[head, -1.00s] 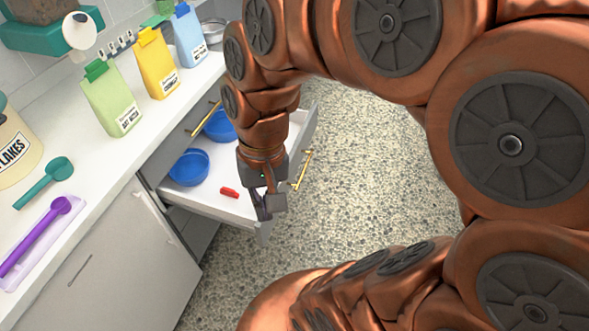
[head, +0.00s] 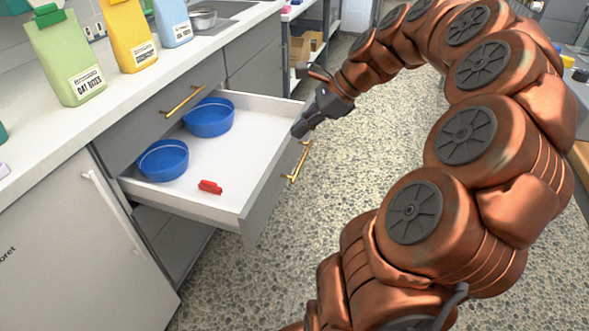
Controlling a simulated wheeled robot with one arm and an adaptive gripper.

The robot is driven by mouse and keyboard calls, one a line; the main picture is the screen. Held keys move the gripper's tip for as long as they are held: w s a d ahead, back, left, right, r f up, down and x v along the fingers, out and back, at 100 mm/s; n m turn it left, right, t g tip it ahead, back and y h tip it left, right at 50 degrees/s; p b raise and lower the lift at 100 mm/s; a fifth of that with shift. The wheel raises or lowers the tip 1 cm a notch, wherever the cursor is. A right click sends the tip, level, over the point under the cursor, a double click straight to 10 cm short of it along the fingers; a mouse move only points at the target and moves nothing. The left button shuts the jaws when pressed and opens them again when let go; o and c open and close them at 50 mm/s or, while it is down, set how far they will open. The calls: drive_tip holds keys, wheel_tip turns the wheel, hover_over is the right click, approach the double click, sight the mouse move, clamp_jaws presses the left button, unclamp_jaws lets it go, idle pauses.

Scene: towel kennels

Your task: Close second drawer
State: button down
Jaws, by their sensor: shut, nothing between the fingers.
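The second drawer (head: 255,150) is pulled well out of the grey cabinet, below a shut top drawer (head: 150,130). It has a white inside and a grey front with a gold handle (head: 299,162). Two blue bowls (head: 163,160) (head: 209,118) and a small red item (head: 210,187) lie in it. My gripper (head: 298,131) is shut and empty. In the picture it is at the drawer front's far upper part, above the gold handle. I cannot tell whether it touches the drawer.
The white counter (head: 110,128) holds a green bag (head: 65,60), a yellow bag (head: 130,35) and a blue bag (head: 173,20), with a metal bowl (head: 203,19) by the sink. A cabinet door (head: 90,240) is at lower left. The speckled floor (head: 340,180) before the drawer is clear.

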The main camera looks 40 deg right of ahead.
drive_tip(key=s+d+f+m+t+b, duration=0.2)
drive_tip(key=d+f+m+b, duration=0.3)
drive_tip(key=d, duration=0.5)
drive_tip(key=b, duration=0.3)
approach(285, 155)
drive_tip(key=shift+h, duration=0.4)
drive_tip(key=shift+x, duration=3.1)
drive_tip(key=shift+a+r, duration=0.1)
drive_tip(key=shift+a, duration=0.15)
